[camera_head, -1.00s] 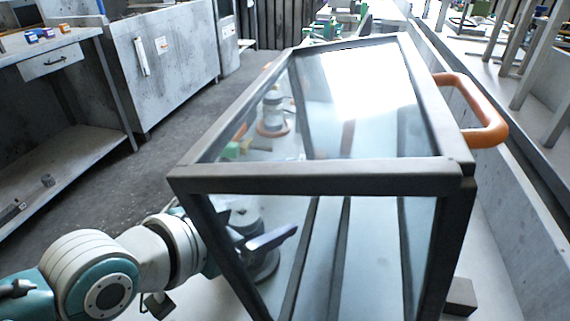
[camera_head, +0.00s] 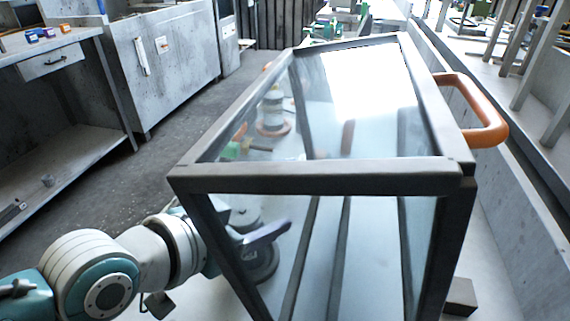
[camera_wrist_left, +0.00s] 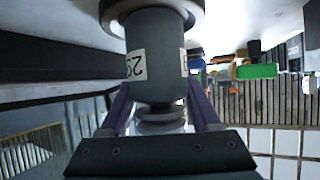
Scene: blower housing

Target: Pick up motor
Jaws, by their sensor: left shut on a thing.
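The motor (camera_wrist_left: 155,60) is a dark grey cylinder with white labels and a wider pale rim, in the left wrist view. My left gripper (camera_wrist_left: 159,95) has its two purple fingers on either side of it and is shut on it. In the head view my left gripper (camera_head: 262,238) is seen through the front glass of the framed case, with the grey round motor (camera_head: 263,268) just below its finger. The finger hides part of the motor. My right gripper is in neither view.
A glass case with a dark frame (camera_head: 320,178) fills the middle, with an orange handle (camera_head: 490,128) on its right. Behind its glass stand a grey and orange part (camera_head: 272,112) and a green item (camera_head: 231,150). A small dark block (camera_head: 460,297) lies at lower right.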

